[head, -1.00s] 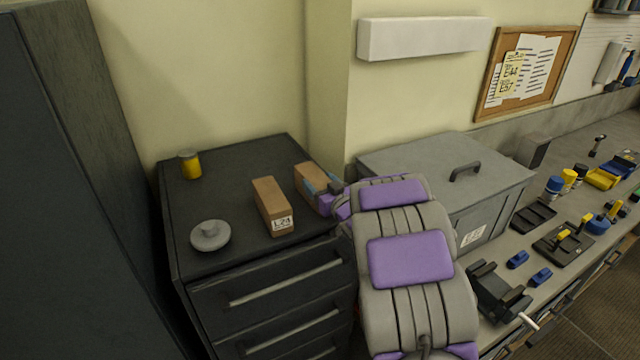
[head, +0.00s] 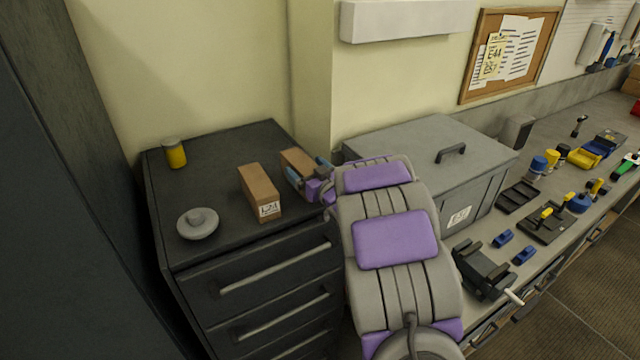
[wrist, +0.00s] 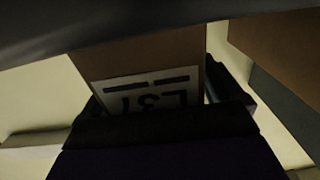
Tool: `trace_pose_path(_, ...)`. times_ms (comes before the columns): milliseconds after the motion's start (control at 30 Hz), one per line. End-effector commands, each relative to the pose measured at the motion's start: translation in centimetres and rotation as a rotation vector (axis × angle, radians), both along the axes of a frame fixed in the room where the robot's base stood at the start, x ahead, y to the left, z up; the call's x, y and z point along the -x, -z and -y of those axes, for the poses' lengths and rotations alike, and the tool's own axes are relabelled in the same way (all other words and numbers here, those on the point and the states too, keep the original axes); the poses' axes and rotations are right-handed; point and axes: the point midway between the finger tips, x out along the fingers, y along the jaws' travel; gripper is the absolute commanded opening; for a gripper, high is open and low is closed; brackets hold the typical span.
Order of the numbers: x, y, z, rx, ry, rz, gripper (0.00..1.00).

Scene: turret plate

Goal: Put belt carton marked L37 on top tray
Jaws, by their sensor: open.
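A brown carton (head: 297,160) stands on the dark drawer cabinet's top, partly hidden by my gripper (head: 305,176). In the wrist view the carton (wrist: 150,55) faces me with a white label reading L37 upside down. My gripper is open at the carton, with dark finger parts near both its sides; I cannot tell whether they touch it. A second brown carton (head: 259,190), its label seeming to read L24, stands just left of it, apart. I cannot make out which thing is the top tray.
The drawer cabinet (head: 215,250) also bears a yellow can (head: 174,153) and a grey lidded disc (head: 198,223). A grey box with a handle (head: 430,150) stands right, close to my arm. The workbench beyond holds a black tray (head: 517,197), a vise (head: 485,270) and small tools.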

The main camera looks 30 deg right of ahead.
Motion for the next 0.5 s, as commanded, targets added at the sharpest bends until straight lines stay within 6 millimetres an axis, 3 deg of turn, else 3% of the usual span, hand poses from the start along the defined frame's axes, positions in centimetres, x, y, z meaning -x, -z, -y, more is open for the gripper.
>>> trace_pose_path(500,8.0,0.4,0.0,0.001,0.002,-0.002,0.93)
